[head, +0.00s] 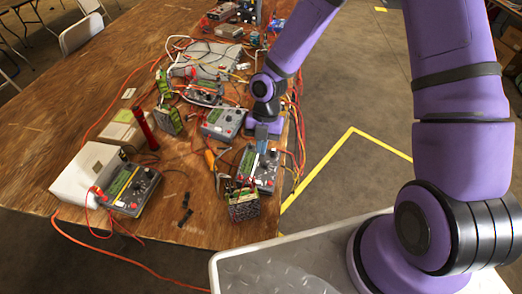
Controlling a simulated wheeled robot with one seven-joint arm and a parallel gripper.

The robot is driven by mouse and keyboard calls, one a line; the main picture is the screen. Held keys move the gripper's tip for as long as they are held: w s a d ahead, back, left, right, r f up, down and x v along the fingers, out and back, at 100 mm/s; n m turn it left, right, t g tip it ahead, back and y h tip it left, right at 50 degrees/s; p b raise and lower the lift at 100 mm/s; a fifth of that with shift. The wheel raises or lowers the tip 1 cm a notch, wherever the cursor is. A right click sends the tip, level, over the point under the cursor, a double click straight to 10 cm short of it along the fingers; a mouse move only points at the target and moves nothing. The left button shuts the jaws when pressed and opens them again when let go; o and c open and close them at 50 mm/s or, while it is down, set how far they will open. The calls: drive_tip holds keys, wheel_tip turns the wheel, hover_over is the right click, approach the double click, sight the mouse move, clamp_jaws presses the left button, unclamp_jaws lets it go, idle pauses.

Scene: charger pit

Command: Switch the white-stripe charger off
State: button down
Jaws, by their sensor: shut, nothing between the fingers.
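Several grey chargers with green screens and knobs stand on the wooden table (60,100). One charger (266,173) is at the right edge, directly below my gripper (262,147). Another charger (222,123) is just behind and left of it, and another charger (133,190) is at the front left. Stripes are too small to tell, so I cannot say which charger is the white-stripe one. My gripper is shut and empty, pointing down at the far part of the right-edge charger. Whether it touches is unclear, and that part is hidden.
A battery pack (243,205) stands in front of the right-edge charger. A red cylinder (145,130), a white box (85,172) and many loose red and orange cables clutter the table. The left tabletop is clear. Yellow tape (327,163) marks the floor.

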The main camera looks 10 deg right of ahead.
sight(259, 182)
drive_tip(key=x, duration=1)
drive_tip(key=shift+w+d+f, duration=0.15)
drive_tip(key=shift+w+f, duration=0.1)
drive_tip(key=shift+w, duration=0.1)
drive_tip(key=shift+f, duration=0.8)
